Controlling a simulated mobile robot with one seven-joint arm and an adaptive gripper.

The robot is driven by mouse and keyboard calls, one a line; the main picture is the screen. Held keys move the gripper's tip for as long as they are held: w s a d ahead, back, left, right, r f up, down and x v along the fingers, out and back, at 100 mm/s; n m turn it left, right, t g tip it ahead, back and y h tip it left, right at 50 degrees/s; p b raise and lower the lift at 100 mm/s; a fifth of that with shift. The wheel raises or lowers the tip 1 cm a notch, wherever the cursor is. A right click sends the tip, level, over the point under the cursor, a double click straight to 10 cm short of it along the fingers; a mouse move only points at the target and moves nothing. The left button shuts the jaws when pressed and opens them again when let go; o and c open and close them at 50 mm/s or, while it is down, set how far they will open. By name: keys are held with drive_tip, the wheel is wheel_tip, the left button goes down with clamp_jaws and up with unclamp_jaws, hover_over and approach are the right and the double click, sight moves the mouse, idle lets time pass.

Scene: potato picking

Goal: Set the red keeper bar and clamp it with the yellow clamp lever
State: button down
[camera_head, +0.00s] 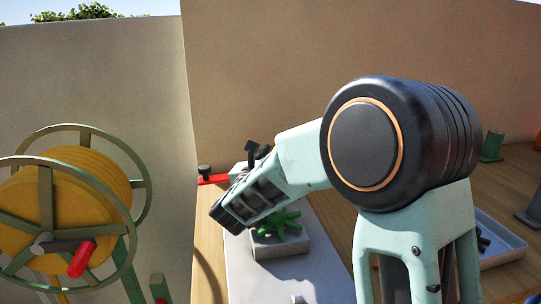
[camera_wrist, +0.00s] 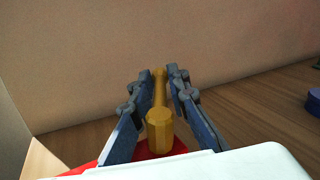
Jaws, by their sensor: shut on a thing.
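In the wrist view my gripper (camera_wrist: 160,73) has its two fingers on either side of the yellow clamp lever (camera_wrist: 158,128) and is shut on it. The lever's faceted end faces the camera, and its shaft runs away between the fingers. The red keeper bar (camera_wrist: 154,148) shows under the lever, mostly covered by the fingers and the pale housing. In the head view the left part of the red bar (camera_head: 214,179) sticks out past my wrist, with a dark knob (camera_head: 204,170) at its end. The yellow lever is hidden there, and how the bar is seated cannot be seen.
A green star knob (camera_head: 280,224) sits on a grey block (camera_head: 282,245) just under my wrist. A large reel (camera_head: 65,205) stands at left. A blue-grey tray (camera_head: 503,244) is at right. A tan wall (camera_head: 260,75) rises close behind.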

drive_tip(key=shift+d+m+h+b, duration=0.1)
drive_tip(key=shift+m+h+b, duration=0.2)
drive_tip(key=shift+h+b, duration=0.15)
drive_tip(key=c, duration=2)
unclamp_jaws()
drive_tip(key=shift+s, duration=0.1)
drive_tip(key=v, duration=1.2)
drive_tip(key=shift+r, duration=0.15)
